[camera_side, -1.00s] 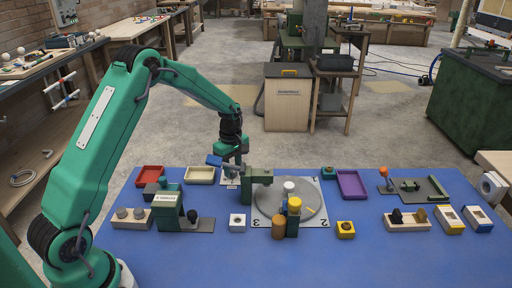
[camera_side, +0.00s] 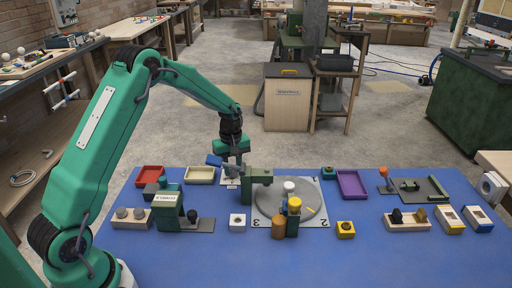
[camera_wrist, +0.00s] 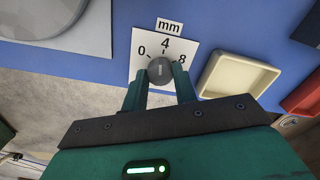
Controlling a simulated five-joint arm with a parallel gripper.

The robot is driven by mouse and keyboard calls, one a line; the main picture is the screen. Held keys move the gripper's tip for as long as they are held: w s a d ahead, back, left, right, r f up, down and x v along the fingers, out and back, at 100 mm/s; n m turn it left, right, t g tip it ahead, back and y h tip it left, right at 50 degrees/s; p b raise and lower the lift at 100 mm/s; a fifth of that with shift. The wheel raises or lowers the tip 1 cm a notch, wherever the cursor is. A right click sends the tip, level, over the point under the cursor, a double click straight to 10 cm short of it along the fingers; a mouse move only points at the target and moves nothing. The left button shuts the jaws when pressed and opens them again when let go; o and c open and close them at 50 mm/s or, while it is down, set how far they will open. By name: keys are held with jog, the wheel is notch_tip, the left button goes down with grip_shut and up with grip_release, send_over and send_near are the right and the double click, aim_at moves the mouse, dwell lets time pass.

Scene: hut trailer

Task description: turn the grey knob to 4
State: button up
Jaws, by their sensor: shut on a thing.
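The grey knob (camera_wrist: 160,70) sits on a white dial plate (camera_wrist: 186,50) marked 0, 4 and 8, with an "mm" label (camera_wrist: 169,26) beyond it. The light line on the knob points nearly straight up in the wrist view, close to the 4 and slightly to its left. My gripper (camera_wrist: 161,82) is shut on the knob, one finger on each side. In the side view my gripper (camera_side: 232,170) is low over the plate at the back of the blue table, and its fingers hide the knob there.
A cream tray (camera_wrist: 238,74) and a red tray (camera_wrist: 302,96) lie to the right of the dial in the wrist view. In the side view, a green post (camera_side: 258,180) and a grey turntable (camera_side: 268,208) stand just right of my gripper. The front of the blue table (camera_side: 330,265) is clear.

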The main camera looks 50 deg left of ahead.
aim_at(233, 170)
jog(key=shift+m, duration=1)
jog(key=o, duration=1)
jog(key=shift+r, duration=3.95)
